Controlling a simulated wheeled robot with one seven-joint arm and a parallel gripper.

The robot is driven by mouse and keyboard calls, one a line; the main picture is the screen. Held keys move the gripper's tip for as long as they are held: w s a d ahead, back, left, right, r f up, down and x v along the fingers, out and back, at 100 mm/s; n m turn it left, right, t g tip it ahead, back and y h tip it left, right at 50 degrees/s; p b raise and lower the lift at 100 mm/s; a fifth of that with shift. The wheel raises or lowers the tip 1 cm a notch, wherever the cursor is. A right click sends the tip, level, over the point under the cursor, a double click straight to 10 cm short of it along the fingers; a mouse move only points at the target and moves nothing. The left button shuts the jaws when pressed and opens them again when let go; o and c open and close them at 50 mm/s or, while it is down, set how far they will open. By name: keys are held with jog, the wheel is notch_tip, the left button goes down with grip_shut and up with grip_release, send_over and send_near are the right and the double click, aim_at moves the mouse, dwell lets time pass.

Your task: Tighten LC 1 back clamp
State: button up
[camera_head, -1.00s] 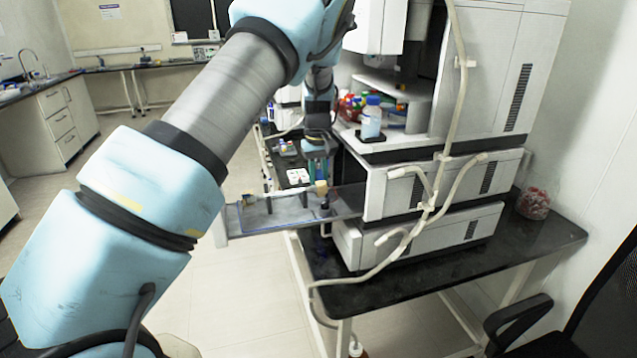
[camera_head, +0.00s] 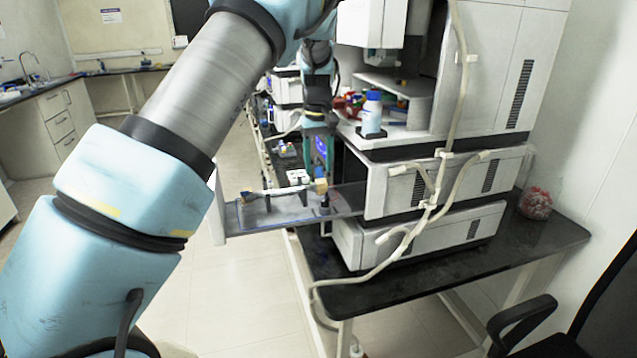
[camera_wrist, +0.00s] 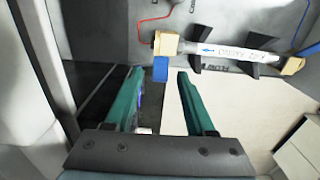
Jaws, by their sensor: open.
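The LC column (camera_wrist: 232,50) is a white tube with a blue arrow, lettering and tan end fittings, lying across the grey pulled-out tray (camera_wrist: 105,30). Two black clamps (camera_wrist: 196,64) (camera_wrist: 268,69) cradle it; I cannot tell which is the back one. A blue piece (camera_wrist: 160,69) hangs below the left fitting. In the head view the column (camera_head: 285,190) lies on the tray too. My gripper (camera_wrist: 158,72) has green fingers spread apart and empty, with the blue piece just beyond the gap between the tips. In the head view my gripper (camera_head: 320,172) is above the column's right end.
The stacked instrument (camera_head: 445,185) stands right of the tray, with hanging pale tubes (camera_head: 430,205) in front. A blue-capped bottle (camera_head: 373,113) stands on a ledge above. A chair (camera_head: 560,310) is at lower right. Floor left of the bench is clear.

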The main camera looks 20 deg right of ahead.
aim_at(318, 169)
jog(key=shift+r+b, duration=0.65)
jog(key=shift+r, duration=2.05)
